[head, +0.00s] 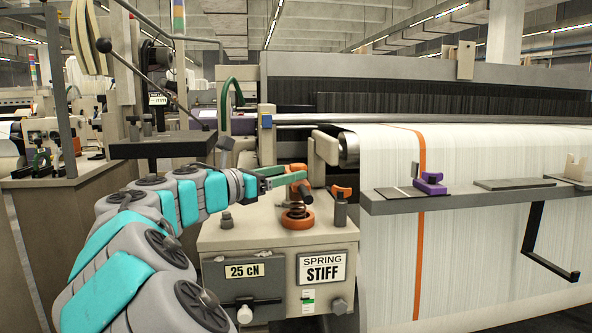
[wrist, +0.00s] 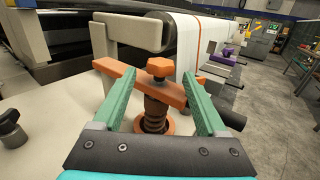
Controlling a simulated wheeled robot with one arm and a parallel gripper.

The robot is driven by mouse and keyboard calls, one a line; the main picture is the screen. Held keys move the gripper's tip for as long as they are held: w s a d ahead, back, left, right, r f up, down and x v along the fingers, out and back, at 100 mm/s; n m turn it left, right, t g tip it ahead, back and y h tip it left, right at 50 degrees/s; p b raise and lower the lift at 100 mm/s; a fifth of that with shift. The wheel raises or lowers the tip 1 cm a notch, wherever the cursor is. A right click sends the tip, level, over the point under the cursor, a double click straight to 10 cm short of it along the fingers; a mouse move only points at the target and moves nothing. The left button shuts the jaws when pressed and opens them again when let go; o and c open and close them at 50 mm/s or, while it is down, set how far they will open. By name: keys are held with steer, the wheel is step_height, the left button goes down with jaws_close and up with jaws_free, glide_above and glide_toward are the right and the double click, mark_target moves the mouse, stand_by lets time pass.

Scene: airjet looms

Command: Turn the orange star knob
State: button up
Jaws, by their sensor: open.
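The orange knob (wrist: 160,67) shows in the wrist view as a small faceted head on top of an orange crossbar (wrist: 113,69). Below it are a dark coil spring and an orange round base (head: 297,219), on the tan loom box (head: 225,236). In the head view, the knob and bar (head: 297,170) are partly hidden by my gripper. My gripper (wrist: 159,79) is open, its green fingers on either side of the knob in the picture and overlapping the crossbar. I cannot tell whether they touch it. The gripper also shows in the head view (head: 289,177).
A grey post with an orange wing top (head: 342,191) stands right of the spring. A short dark knob (head: 227,220) stands to its left. Labels read "25 cN" and "SPRING STIFF" (head: 323,268). A grey shelf (head: 470,203) crosses the white cloth roll at right.

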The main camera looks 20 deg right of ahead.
mark_target(298, 166)
steer(key=shift+x, duration=2.1)
steer(key=shift+c, duration=0.2)
jaws_close()
